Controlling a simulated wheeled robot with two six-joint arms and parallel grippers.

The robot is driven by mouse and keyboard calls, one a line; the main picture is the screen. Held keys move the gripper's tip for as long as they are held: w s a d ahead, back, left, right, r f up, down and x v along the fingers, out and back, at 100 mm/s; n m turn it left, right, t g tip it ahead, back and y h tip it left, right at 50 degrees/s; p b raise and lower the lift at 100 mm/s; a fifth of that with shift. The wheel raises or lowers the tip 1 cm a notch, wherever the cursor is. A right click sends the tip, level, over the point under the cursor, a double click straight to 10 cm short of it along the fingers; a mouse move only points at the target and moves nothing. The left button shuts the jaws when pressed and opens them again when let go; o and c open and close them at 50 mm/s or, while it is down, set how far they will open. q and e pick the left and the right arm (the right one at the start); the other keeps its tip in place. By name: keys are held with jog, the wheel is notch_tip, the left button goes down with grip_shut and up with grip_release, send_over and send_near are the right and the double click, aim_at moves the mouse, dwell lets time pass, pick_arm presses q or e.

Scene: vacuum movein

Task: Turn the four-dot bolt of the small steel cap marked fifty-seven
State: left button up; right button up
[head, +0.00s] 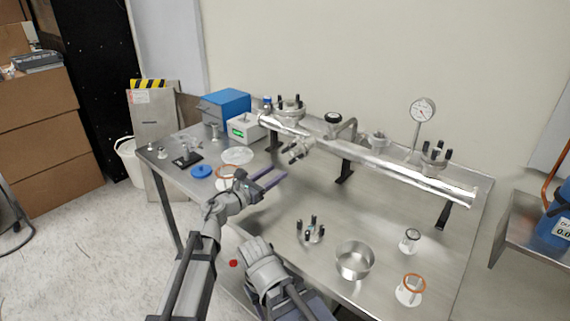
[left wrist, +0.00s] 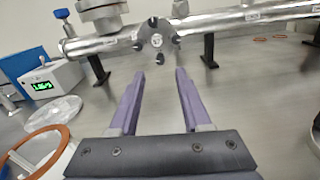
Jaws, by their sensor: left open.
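A small steel cap (head: 297,150) with dark bolts sits on the front side port of the shiny horizontal pipe. In the left wrist view the same cap (left wrist: 157,42) faces me, with several black bolts around its rim; its number and the bolts' dots are too small to read. My left gripper (head: 281,174) is open and empty, its two purple fingers in front of and below the cap. In the left wrist view the fingertips (left wrist: 166,72) are apart and point toward the cap without touching it. My right gripper does not show.
The long steel pipe (head: 385,170) stands on black supports above the table. A loose flange with upright bolts (head: 310,231), a steel bowl (head: 355,261) and copper-ringed fitting (head: 410,290) stand on the front table. A blue box (head: 226,106) and white meter (head: 245,129) stand back left.

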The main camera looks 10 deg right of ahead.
aim_at(289, 163)
pick_arm(q)
jog(key=x, duration=0.7)
grip_shut()
dwell(0.5)
